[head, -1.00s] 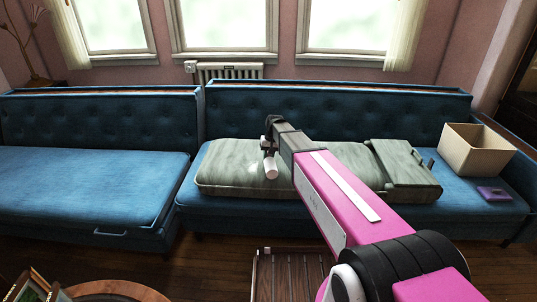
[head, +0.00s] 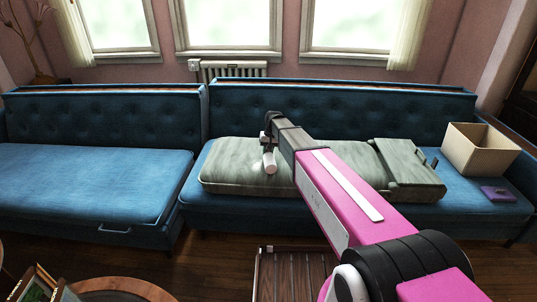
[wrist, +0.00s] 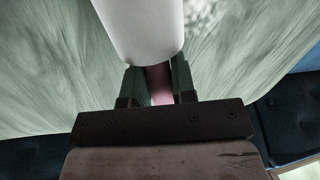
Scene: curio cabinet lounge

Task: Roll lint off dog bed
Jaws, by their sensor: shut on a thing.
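The dog bed, a long grey-green cushion (head: 228,177), lies on the right-hand blue sofa. My gripper (head: 267,140) is above its left half and is shut on the pinkish handle (wrist: 160,86) of a lint roller. The roller's white cylinder (head: 269,163) hangs below the fingers, over the bed's top; I cannot tell whether it touches. In the wrist view the white cylinder (wrist: 138,30) is large, with the bed's fabric (wrist: 55,85) filling the background. A pale speckled patch (wrist: 203,14) shows on the fabric just right of the cylinder. My arm hides the middle of the bed.
A grey-green box-like piece (head: 408,163) sits at the bed's right end. An open beige box (head: 478,150) and a purple item (head: 498,194) are farther right on the sofa. A slatted wooden piece (head: 292,277) and a round table (head: 120,290) stand in front.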

